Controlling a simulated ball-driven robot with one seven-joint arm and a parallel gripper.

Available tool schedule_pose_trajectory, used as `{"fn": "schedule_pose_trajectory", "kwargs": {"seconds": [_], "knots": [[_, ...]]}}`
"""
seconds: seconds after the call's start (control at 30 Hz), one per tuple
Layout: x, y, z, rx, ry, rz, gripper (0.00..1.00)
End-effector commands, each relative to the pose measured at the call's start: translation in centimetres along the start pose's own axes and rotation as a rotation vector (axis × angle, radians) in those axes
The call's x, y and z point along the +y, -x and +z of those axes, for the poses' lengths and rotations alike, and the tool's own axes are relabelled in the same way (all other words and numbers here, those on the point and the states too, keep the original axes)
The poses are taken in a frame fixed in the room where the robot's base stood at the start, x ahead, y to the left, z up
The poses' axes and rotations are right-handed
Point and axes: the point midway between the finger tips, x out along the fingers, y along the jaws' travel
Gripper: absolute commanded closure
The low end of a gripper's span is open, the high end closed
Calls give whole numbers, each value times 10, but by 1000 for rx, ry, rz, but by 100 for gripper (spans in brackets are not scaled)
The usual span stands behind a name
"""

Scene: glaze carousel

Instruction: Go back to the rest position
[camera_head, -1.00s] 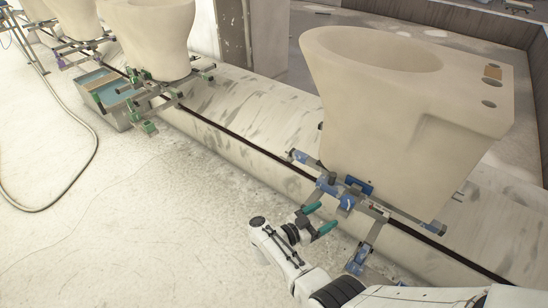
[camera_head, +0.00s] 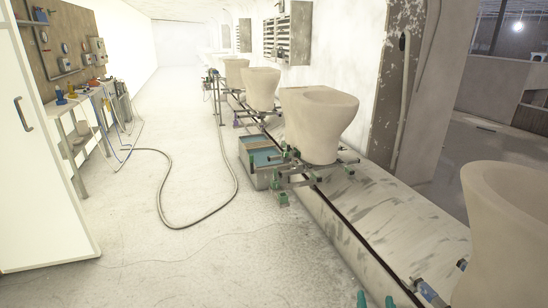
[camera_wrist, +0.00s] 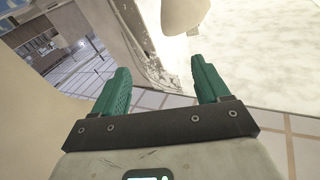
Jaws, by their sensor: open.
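My gripper shows in the wrist view (camera_wrist: 162,85) with two green fingers standing wide apart and nothing between them. In the head view only the green fingertips (camera_head: 376,299) show at the bottom edge, left of the nearest toilet bowl (camera_head: 515,225). That bowl is pale and unglazed, and it is cut off by the right edge. A blue-and-grey clamp (camera_head: 430,292) sits at its base beside the rail. The rest of my arm is out of the head view.
A conveyor plinth (camera_head: 385,225) carries several more bowls, one at mid distance (camera_head: 318,125). A trough of blue liquid (camera_head: 262,160) stands beside it. A hose (camera_head: 180,226) loops over the open floor. A workbench (camera_head: 75,110) and white cabinet (camera_head: 40,170) stand left.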

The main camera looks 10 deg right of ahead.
Motion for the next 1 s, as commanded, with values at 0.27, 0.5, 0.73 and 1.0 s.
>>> {"fn": "schedule_pose_trajectory", "kwargs": {"seconds": [0.27,0.5,0.73,1.0], "knots": [[-73,60,1,-354,90,-377,25],[-84,144,5,-741,211,-506,25],[-52,238,-16,-1131,332,-440,25],[-5,323,-62,-1452,412,-231,25]]}}
